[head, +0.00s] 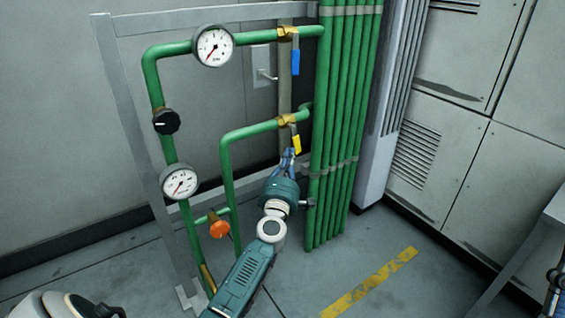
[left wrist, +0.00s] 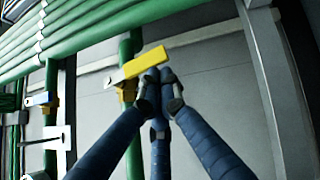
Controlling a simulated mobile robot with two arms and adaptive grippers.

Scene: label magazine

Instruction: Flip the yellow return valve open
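The yellow return valve handle (head: 297,143) hangs down from a brass valve (head: 287,120) on the lower green pipe. In the left wrist view the yellow handle (left wrist: 145,62) is a flat bar reaching sideways from its valve. My left gripper (head: 290,158) is just below the handle's free end in the head view. In the left wrist view the blue fingers of my left gripper (left wrist: 160,80) are closed together, with their tips right at the handle's lower edge; I cannot tell whether they touch it. Nothing shows between the tips.
A blue-handled valve (head: 295,62) sits on the upper pipe. Two gauges (head: 213,46), a black knob (head: 166,122) and an orange knob (head: 219,229) are to the left. A bundle of green pipes (head: 340,130) stands close on the right. Floor with a yellow stripe (head: 368,284) is clear.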

